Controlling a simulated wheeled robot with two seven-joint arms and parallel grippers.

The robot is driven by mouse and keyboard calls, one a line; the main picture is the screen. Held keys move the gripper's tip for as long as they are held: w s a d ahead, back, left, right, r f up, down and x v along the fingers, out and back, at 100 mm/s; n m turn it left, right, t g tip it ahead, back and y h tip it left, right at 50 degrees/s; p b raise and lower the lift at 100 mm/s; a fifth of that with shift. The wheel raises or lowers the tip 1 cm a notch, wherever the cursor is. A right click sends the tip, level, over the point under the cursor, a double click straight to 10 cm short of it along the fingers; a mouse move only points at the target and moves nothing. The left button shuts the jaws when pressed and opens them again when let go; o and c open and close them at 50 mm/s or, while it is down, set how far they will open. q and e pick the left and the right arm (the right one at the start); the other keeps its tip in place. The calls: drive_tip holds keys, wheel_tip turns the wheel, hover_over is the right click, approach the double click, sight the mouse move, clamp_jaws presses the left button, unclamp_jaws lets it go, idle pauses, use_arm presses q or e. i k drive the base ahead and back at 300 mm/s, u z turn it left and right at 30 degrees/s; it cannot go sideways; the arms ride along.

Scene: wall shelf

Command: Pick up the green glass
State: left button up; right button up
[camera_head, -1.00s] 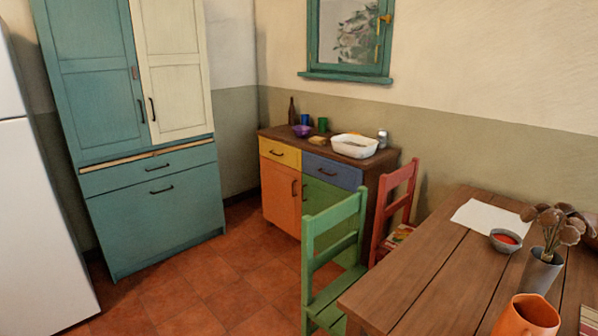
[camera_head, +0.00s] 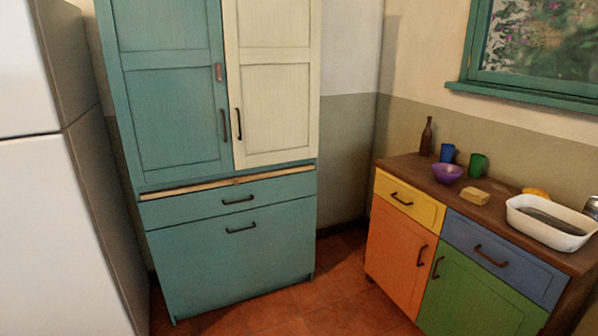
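The green glass (camera_head: 478,164) stands upright on the wooden top of a low sideboard at the right of the head view. It is right of a blue cup (camera_head: 447,153) and behind a purple bowl (camera_head: 447,173) and a yellow block (camera_head: 475,196). Neither of my grippers is in view.
The sideboard top (camera_head: 403,163) also bears a brown bottle (camera_head: 426,137), a yellow item (camera_head: 536,192), a white basin (camera_head: 550,238) and a can at the right edge. A teal cupboard (camera_head: 228,240) and white fridge (camera_head: 60,230) stand left. Tiled floor (camera_head: 335,270) is clear in front.

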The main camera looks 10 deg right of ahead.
sight(477, 161)
drive_tip(key=z, duration=0.15)
drive_tip(key=i, duration=2.05)
drive_tip(key=z, duration=1.55)
drive_tip(key=i, duration=1.1)
drive_tip(key=z, duration=1.15)
drive_tip(key=i, duration=0.15)
drive_tip(key=z, duration=0.05)
